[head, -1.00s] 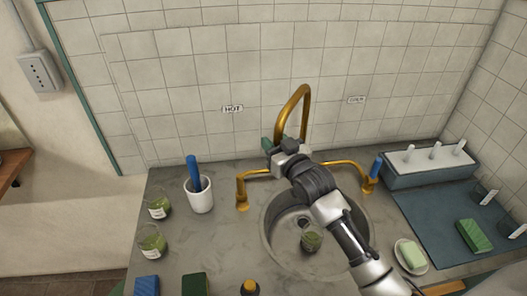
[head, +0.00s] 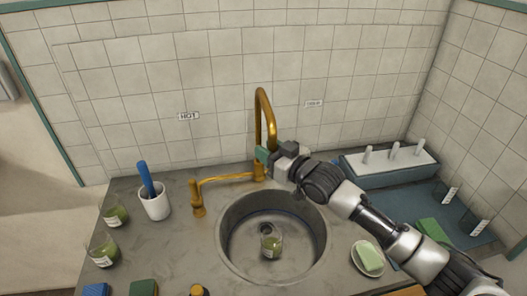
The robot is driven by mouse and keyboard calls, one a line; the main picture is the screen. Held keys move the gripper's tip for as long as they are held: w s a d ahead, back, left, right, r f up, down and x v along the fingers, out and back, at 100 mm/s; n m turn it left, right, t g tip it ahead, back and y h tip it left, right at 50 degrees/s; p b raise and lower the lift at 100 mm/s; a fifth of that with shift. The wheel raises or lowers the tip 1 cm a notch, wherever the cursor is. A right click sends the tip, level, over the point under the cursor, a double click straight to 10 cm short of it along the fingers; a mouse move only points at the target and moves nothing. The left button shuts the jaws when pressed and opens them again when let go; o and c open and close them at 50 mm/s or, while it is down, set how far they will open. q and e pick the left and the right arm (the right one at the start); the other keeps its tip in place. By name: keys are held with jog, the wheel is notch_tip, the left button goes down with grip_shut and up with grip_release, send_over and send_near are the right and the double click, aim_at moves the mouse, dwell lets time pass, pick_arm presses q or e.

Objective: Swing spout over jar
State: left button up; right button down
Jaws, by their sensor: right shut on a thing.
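The gold spout (head: 261,105) rises behind the sink, and its arch bends forward and slightly to the right. My right gripper (head: 266,155), with green fingertips, is shut on the lower end of the spout; the fingers partly hide that end. The jar (head: 271,244), clear with green contents and a pale label, stands in the round sink basin (head: 235,256). In the head view the spout's end lies nearly straight above the jar, but the depth between them is hard to tell. My left gripper is not in view.
The hot-side tap (head: 197,203) stands left of the basin; the cold side is hidden behind my right arm. A white cup (head: 156,206) with a blue-handled tool and two more green jars (head: 103,251) stand at left. A soap dish (head: 368,258) is at right.

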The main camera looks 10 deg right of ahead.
jog(key=shift+d, duration=0.3)
jog(key=shift+r, duration=0.1)
jog(key=c, duration=0.8)
grip_release()
jog(key=shift+s, duration=0.1)
jog(key=shift+d, duration=0.1)
jog(key=shift+s+d, duration=0.15)
jog(key=shift+s, duration=0.1)
jog(key=b+v, duration=0.3)
jog(key=v, duration=0.7)
